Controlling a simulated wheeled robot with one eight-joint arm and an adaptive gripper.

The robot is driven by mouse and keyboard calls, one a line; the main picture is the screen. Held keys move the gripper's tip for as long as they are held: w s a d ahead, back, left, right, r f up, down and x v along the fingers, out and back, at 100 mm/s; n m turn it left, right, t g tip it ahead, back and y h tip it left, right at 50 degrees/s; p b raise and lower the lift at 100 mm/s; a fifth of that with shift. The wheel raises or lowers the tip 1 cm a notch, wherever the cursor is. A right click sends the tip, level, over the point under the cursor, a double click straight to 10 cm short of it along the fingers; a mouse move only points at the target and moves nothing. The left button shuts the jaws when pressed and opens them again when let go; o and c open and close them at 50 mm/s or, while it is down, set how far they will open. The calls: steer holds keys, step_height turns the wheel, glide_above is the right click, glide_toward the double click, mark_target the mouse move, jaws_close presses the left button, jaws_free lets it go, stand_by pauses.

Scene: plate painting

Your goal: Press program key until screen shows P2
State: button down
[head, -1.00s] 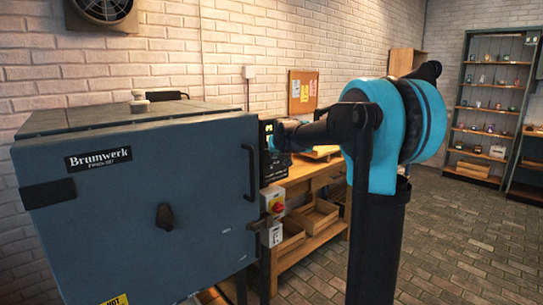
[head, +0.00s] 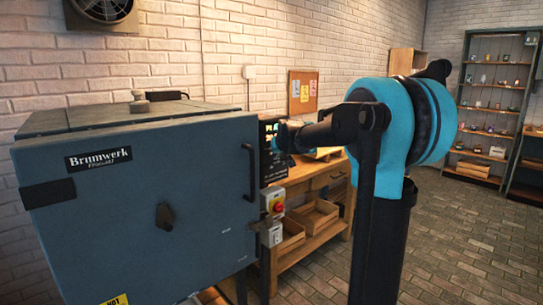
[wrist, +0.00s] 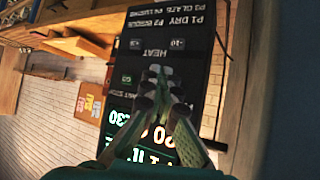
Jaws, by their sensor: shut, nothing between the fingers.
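The dark control panel (wrist: 185,70) fills the middle of the wrist view, upside down. Its lit screen (wrist: 130,115) shows green digits at the bottom, partly covered by my fingers; I cannot read the program number. I cannot make out the program key. My gripper (wrist: 160,72) is shut and empty, its tips in front of the panel below HEAT; contact cannot be told. In the head view, my gripper (head: 284,137) is beside the panel (head: 269,165).
The blue kiln (head: 130,210) stands left of the panel, with a door handle (head: 250,172). A red and yellow switch (head: 275,203) is below the panel. A wooden bench (head: 320,180) stands behind. Open brick floor lies to the right.

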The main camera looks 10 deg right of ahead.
steer(key=shift+w+a, duration=0.1)
steer(key=shift+w, duration=0.05)
steer(key=shift+w+a, duration=0.15)
steer(key=shift+w, duration=0.05)
steer(key=shift+w+a, duration=0.25)
steer(key=shift+w, duration=0.05)
stand_by(0.8)
steer(key=shift+d, duration=0.1)
steer(key=shift+s+d, duration=0.4)
steer(key=shift+s, duration=0.25)
steer(key=s+d, duration=0.1)
steer(key=s, duration=0.1)
steer(key=s+d, duration=0.2)
stand_by(0.6)
stand_by(0.5)
